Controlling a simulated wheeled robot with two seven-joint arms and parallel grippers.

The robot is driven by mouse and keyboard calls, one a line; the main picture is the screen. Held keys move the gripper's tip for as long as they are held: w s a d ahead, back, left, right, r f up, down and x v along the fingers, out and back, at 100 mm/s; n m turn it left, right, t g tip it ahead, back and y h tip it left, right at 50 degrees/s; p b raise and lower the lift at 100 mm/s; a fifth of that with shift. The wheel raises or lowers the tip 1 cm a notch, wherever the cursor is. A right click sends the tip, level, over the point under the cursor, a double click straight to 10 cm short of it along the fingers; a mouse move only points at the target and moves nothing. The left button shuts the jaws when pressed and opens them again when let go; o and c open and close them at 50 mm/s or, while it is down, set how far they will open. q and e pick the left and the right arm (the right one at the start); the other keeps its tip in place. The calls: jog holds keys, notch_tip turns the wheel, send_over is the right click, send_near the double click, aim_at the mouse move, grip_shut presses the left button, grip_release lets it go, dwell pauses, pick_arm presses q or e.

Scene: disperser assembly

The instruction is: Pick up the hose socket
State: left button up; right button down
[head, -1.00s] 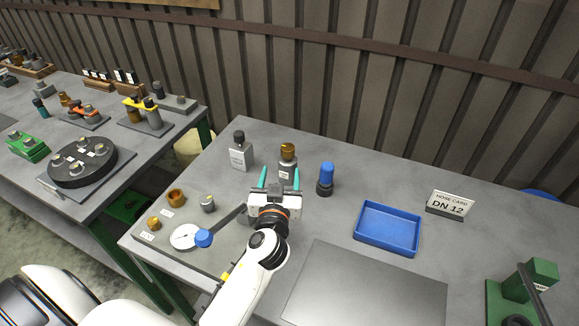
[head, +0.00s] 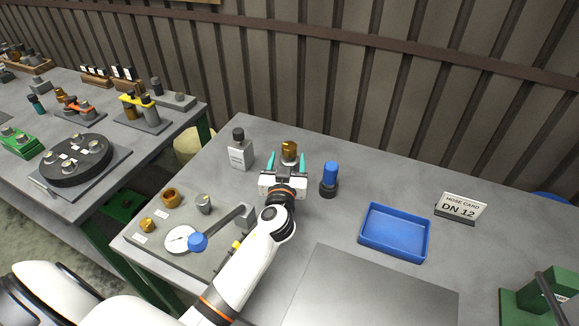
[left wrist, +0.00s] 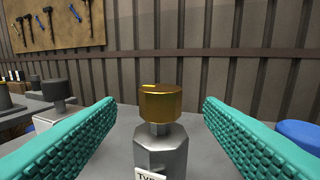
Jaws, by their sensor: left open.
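A grey faceted piece with a brass top (head: 289,148) stands upright towards the back of the table. In the left wrist view its brass top (left wrist: 160,103) is centred, above a grey body with a partly cut-off label. No readable label shows which piece is the hose socket. My left gripper (head: 287,161) is open, its teal fingers pointing at this piece. In the left wrist view the fingers lie to its left and right, with clear gaps and no contact. In the head view the gripper hides the piece's lower part. My right gripper is not in view.
A grey labelled bottle (head: 239,150) stands to the left and a blue-topped dark piece (head: 330,178) to the right. A blue tray (head: 394,232) and a DN 12 card (head: 461,207) are further right.

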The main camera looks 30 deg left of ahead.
aim_at(289, 153)
pick_arm(q)
jog(key=p+x, duration=0.1)
jog(key=x, duration=0.3)
jog(key=shift+w+a+r+p, duration=0.1)
jog(key=shift+w+r+p, duration=0.05)
jog(key=shift+w+p, duration=0.25)
jog(key=shift+w+a, duration=0.1)
jog(key=shift+w, duration=0.15)
jog(key=shift+s, duration=0.1)
jog(key=shift+c, duration=0.3)
grip_shut()
